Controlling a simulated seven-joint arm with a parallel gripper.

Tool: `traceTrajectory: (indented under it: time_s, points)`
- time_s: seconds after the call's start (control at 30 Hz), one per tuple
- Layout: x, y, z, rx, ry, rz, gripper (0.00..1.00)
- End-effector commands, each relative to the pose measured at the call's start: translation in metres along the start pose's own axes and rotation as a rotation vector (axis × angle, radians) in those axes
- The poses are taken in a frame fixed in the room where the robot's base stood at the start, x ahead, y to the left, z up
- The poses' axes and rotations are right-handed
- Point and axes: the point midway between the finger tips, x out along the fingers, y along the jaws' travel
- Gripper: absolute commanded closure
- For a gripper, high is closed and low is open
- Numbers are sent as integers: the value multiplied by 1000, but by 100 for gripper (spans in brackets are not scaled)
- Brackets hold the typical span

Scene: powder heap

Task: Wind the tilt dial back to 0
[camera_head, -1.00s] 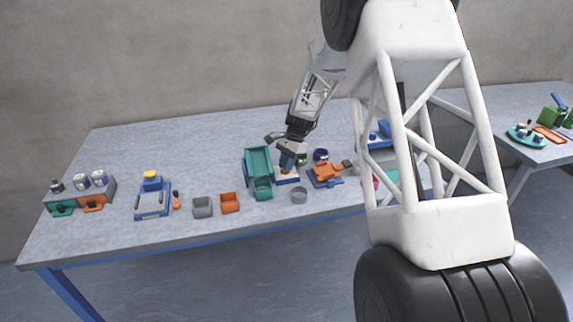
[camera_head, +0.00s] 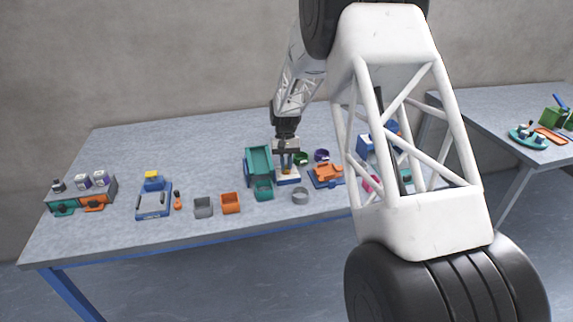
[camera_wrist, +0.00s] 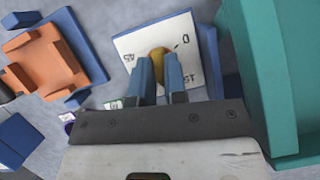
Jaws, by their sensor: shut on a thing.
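The tilt dial is a yellow-brown knob (camera_wrist: 160,58) on a white square plate (camera_wrist: 132,45) with printed marks. In the wrist view a 0 is at the plate's upper right and a 45 at its left; another mark near the right finger is partly hidden. My gripper (camera_wrist: 160,72) has its two blue fingers on either side of the knob, shut on it. In the head view my gripper (camera_head: 286,165) stands roughly upright over the white plate (camera_head: 289,180).
A teal chute (camera_head: 258,160) stands close left of the dial, with a small teal box (camera_head: 264,191) at its front. An orange device on a blue base (camera_head: 327,174) is close on the right. A grey cup (camera_head: 300,196) stands in front. Purple and green rings are behind.

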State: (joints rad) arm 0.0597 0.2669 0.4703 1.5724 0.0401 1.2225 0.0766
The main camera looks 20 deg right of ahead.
Motion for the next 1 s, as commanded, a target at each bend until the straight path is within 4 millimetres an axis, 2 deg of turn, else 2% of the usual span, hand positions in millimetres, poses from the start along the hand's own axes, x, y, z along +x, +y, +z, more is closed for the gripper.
traceTrajectory:
  time_s: [0.3,0.8,0.83,1.0]
  points:
    - [5,-1,0,-134,-6,56,100]
    - [5,-1,0,-157,-6,65,100]
    - [5,-1,0,-157,-6,65,84]
    - [5,-1,0,-157,-6,65,62]
